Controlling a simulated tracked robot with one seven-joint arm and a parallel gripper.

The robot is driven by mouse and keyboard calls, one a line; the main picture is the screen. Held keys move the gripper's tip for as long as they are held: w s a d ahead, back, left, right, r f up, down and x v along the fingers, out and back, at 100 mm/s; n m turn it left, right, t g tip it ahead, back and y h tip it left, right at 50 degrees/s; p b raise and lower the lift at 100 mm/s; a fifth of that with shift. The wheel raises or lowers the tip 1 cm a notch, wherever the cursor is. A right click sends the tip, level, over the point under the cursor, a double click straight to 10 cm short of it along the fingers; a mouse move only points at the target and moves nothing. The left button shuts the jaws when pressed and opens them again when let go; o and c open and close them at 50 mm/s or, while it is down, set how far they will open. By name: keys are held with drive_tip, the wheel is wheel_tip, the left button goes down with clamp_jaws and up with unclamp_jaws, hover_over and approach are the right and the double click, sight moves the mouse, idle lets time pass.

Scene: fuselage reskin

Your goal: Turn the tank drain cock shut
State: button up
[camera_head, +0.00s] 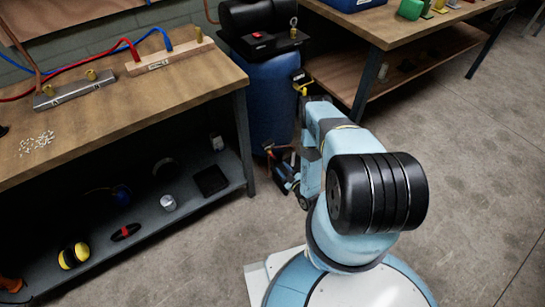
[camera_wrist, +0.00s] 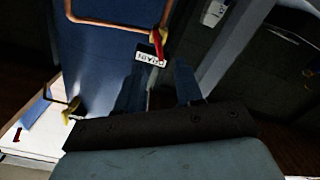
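The drain cock shows in the wrist view as a brass body with a red lever (camera_wrist: 158,44), on a copper pipe in front of the blue tank (camera_wrist: 105,50). A white tag (camera_wrist: 150,59), apparently reading DRAIN upside down, hangs at the lever. My gripper (camera_wrist: 160,78) is open, its two dark fingers apart just below the tag and pointing toward the cock. Nothing shows between the fingers; I cannot tell whether they touch the tag. In the head view the blue tank (camera_head: 272,95) stands between the benches, my gripper (camera_head: 284,179) low at its foot.
Another brass fitting (camera_wrist: 72,108) sits lower left in the wrist view. A workbench (camera_head: 150,105) with a lower shelf (camera_head: 205,187) is left of the tank, and another bench (camera_head: 425,25) is at the right. A black compressor (camera_head: 258,25) tops the tank. Floor at right is clear.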

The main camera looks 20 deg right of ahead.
sight(274, 157)
drive_tip(key=x, duration=0.9)
drive_tip(key=shift+w, duration=0.3)
clamp_jaws()
